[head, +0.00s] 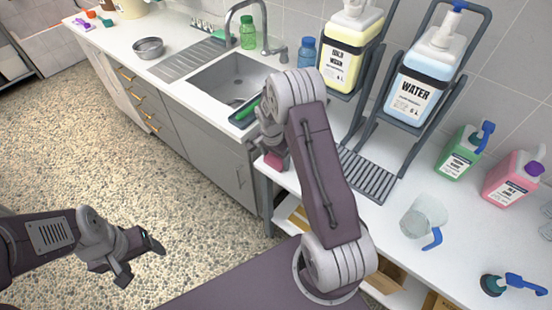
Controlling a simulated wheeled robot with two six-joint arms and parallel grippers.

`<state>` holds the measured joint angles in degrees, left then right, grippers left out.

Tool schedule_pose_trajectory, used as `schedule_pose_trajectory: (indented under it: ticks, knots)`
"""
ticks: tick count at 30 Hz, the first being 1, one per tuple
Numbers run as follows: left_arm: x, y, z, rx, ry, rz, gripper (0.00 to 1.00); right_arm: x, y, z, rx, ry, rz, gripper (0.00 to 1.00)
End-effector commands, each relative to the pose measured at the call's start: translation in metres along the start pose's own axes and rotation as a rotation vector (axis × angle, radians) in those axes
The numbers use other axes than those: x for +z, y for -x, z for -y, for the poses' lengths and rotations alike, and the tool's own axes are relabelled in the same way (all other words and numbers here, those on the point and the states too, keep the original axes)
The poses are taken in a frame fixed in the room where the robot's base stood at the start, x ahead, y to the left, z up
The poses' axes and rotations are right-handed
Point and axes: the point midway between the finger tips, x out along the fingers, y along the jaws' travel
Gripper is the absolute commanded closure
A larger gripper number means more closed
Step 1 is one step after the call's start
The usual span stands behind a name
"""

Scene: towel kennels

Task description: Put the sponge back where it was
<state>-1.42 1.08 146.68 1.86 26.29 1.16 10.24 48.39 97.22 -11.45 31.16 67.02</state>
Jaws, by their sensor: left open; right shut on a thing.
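My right gripper (271,156) is at the front edge of the counter, just right of the sink cabinet. It is shut on a small pinkish-red block, which I take to be the sponge (273,163). Only a little of the block shows, as the fingers and wrist cover the rest. A dark tray (237,122) with a green thing (246,109) in it lies at the sink's front right corner, partly behind my wrist. My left gripper (141,263) is open and empty, low over the speckled floor at the left.
The sink (229,82) is behind my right wrist. Yellow (347,50) and blue (420,80) jugs stand in racks above a drip grate (368,175). A clear jug (420,217), green bottle (460,152), pink bottle (511,180) and brush (515,284) are at the right.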

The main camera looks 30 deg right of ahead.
Motion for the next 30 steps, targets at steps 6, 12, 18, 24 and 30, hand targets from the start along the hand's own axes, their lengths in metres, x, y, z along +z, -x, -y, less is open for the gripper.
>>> schedule_pose_trajectory:
  ticks: [6, 12, 18, 24, 30]
  knots:
    - [0.000, -0.001, 0.000, 0.000, 0.000, 0.000, 0.28, 0.000, -0.001, 0.000, 0.000, 0.000, 0.000, 0.03]
    - [0.000, 0.000, 0.000, 0.000, 0.000, 0.000, 0.28, 0.000, 0.000, 0.000, 0.000, 0.000, 0.000, 0.03]
    - [0.000, 0.004, 0.000, 0.000, 0.000, 0.000, 0.28, -0.002, 0.030, 0.001, -0.005, 0.001, -0.004, 0.03]
    - [-0.001, 0.007, 0.000, 0.000, 0.000, 0.000, 0.28, -0.001, 0.083, 0.001, -0.004, 0.000, -0.003, 0.03]
    - [-0.001, 0.009, 0.000, 0.000, 0.000, 0.000, 0.28, -0.001, 0.116, 0.001, -0.002, 0.001, -0.001, 0.03]
